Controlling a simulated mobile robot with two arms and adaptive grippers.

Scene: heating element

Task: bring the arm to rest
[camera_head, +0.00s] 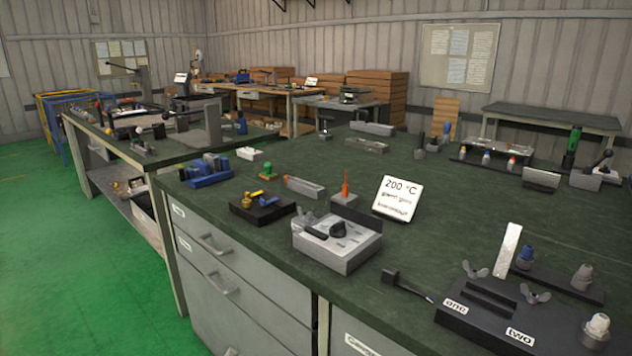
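Neither of my grippers nor my arms shows in the head view. A grey box with a dark knob on top (337,243) stands near the front edge of the dark green workbench (450,240). A white sign reading "200 °C" (397,198) leans upright behind it, with smaller text below that is hard to read. A black fixture labelled "one" and "two" (490,312) lies at the front right, with wing nuts on it.
A blue device (207,171), a black block with yellow parts (262,207) and a red-handled tool (345,188) stand along the bench's left part. Drawers (225,275) are below. The bench middle right of the sign is mostly clear. Green floor (80,270) is open at left.

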